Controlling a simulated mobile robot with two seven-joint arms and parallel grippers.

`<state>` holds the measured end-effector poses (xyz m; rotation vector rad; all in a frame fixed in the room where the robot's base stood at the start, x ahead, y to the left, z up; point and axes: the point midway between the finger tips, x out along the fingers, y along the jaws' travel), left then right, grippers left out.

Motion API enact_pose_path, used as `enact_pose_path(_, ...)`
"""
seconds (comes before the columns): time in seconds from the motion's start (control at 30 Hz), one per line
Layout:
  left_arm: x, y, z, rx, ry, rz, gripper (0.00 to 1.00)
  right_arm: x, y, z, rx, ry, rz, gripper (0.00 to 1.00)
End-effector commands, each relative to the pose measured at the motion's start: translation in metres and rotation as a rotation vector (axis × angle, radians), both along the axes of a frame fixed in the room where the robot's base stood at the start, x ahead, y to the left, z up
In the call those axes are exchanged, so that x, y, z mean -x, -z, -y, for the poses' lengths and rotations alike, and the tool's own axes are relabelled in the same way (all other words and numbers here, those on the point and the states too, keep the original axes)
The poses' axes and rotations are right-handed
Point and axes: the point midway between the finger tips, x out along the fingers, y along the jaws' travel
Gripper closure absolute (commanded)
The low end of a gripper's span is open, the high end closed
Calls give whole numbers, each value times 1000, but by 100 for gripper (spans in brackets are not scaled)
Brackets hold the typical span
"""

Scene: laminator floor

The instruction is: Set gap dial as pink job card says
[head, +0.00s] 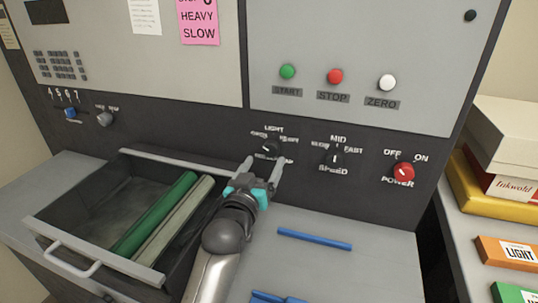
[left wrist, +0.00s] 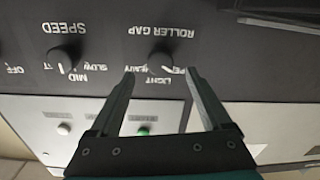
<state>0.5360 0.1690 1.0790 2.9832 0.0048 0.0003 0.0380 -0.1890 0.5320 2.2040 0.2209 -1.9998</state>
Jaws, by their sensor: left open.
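The pink job card (head: 198,20) on the machine front reads HEAVY and SLOW; its top line is cut off. The gap dial (head: 270,147) is a dark knob on the black panel, with LIGHT above it. In the left wrist view, upside down, the dial (left wrist: 162,60) sits under the ROLLER GAP label, with LIGHT and HEAVY marks around it. I cannot tell its pointer's setting. My left gripper (head: 264,165) is open and empty, close to the dial. In the left wrist view its fingertips (left wrist: 159,74) lie either side of the dial, without clear contact.
The speed dial (head: 335,158) and red power knob (head: 403,172) are to the right. START, STOP and ZERO buttons (head: 335,76) are above. An open drawer (head: 90,253) holds green and pale rolls. A blue bar (head: 314,239) lies on the grey top. Boxes stand far right.

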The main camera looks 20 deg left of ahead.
Motion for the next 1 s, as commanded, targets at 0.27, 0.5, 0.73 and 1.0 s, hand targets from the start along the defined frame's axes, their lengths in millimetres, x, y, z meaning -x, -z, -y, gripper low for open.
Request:
enact_pose_path(0.27,-38,1,0,0,-1,0,18,0,6,0,0,-1,1,50)
enact_pose_path(0.5,-51,0,-1,0,-1,0,18,0,7,0,-1,-1,0,50)
enact_pose_path(0.73,-51,0,-1,0,-1,0,18,1,7,0,-1,0,-2,50)
enact_pose_path(1.0,-51,0,0,0,-1,0,42,3,7,0,0,0,-5,50)
